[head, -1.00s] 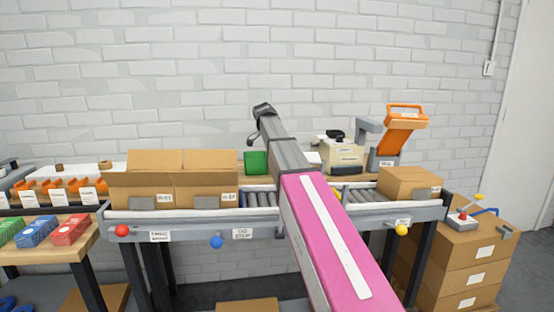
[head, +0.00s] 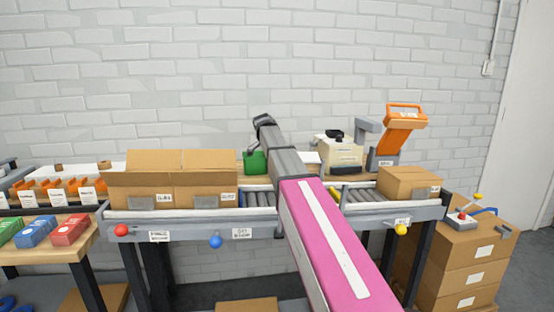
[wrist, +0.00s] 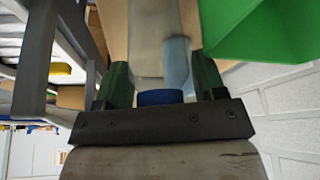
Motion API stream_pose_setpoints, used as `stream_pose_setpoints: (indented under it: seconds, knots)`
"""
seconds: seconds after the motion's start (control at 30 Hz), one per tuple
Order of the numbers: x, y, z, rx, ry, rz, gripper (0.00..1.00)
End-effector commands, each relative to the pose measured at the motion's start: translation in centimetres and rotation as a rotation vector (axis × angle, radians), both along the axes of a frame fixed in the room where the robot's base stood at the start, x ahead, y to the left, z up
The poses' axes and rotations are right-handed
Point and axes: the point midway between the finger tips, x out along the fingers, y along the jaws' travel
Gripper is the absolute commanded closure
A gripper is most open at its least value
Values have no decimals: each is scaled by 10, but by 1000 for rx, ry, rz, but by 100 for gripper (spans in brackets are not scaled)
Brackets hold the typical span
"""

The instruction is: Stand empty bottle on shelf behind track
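My gripper (wrist: 160,75) points down over the wooden shelf (wrist: 112,25) behind the track, close beside a green bin (wrist: 265,25). In the wrist view its two fingers stand apart, with a pale, see-through bottle (wrist: 147,40) between them. The sides of the bottle seem to meet both fingers. A blue round part (wrist: 160,97) shows near the palm, and a light blue cylinder shape shows beside the pale body. Whether the bottle's base touches the shelf cannot be seen. In the head view my arm hides the bottle, and the green bin (head: 256,163) shows just left of my arm.
The roller track (head: 262,199) runs in front of the shelf. Open cartons (head: 140,190) stand on it at left and a closed carton (head: 408,182) at right. A cream machine (head: 340,155) and an orange device (head: 400,130) stand behind. The brick wall is close behind the shelf.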

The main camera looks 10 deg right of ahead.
Motion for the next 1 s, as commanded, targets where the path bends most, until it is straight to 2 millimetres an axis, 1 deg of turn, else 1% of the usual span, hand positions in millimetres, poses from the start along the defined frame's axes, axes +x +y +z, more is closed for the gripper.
stream_pose_setpoints:
  seconds: [0.17, 0.27, 0.37, 0.6, 0.7, 0.83, 1.0]
  knots:
    - [0, 0, 3, 0, 0, 0, 36]
    - [-1, 4, 11, -1, -1, 0, 36]
    - [-3, 9, 27, 0, -2, 1, 36]
    - [-10, 27, 72, 0, -3, 1, 36]
    - [-13, 33, 87, 0, -1, 0, 36]
    - [-15, 38, 103, 0, -1, 0, 36]
    - [-17, 42, 112, 0, 0, 0, 36]
